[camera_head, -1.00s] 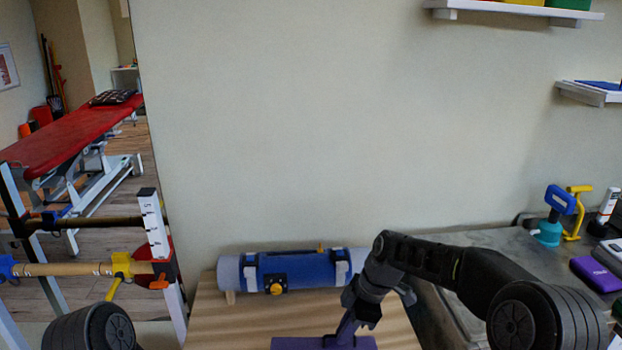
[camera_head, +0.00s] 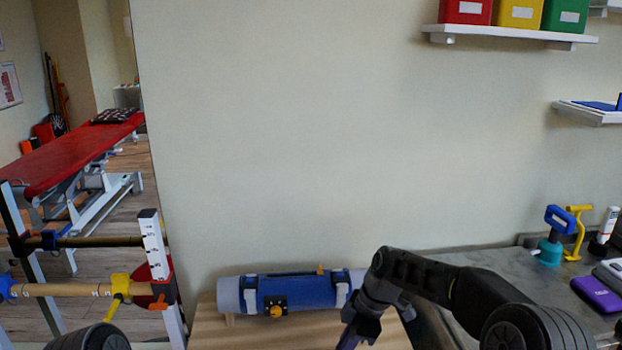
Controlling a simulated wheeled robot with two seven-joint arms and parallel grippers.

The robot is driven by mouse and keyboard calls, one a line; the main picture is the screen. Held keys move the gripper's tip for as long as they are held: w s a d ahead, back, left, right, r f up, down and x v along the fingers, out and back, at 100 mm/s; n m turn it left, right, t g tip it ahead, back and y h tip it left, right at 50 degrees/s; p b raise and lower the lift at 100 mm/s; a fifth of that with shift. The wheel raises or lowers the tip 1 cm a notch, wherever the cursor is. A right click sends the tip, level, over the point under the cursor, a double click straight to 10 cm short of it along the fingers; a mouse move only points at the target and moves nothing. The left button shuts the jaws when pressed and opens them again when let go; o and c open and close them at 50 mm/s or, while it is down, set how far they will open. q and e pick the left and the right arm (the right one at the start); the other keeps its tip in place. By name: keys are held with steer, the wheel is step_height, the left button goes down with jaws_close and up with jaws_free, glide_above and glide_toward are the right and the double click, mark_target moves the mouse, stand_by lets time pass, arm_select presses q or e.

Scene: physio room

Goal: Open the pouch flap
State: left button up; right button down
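A blue pouch-like wrap (camera_head: 296,292) lies around a grey roll (camera_head: 229,294) on the wooden surface (camera_head: 240,335). My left gripper is out of view.
A grey counter (camera_head: 500,262) at right holds a purple case (camera_head: 597,294), a teal and blue device (camera_head: 552,238) and a yellow T-shaped tool (camera_head: 577,232). A rack with bars (camera_head: 75,290) stands at left. Shelves (camera_head: 510,34) hang above; the wall between is clear.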

steer(key=shift+w, duration=0.1)
steer(key=shift+w+p, duration=0.35)
steer(key=shift+w, duration=0.45)
steer(key=shift+w+p, duration=0.35)
steer(key=shift+w, duration=0.5)
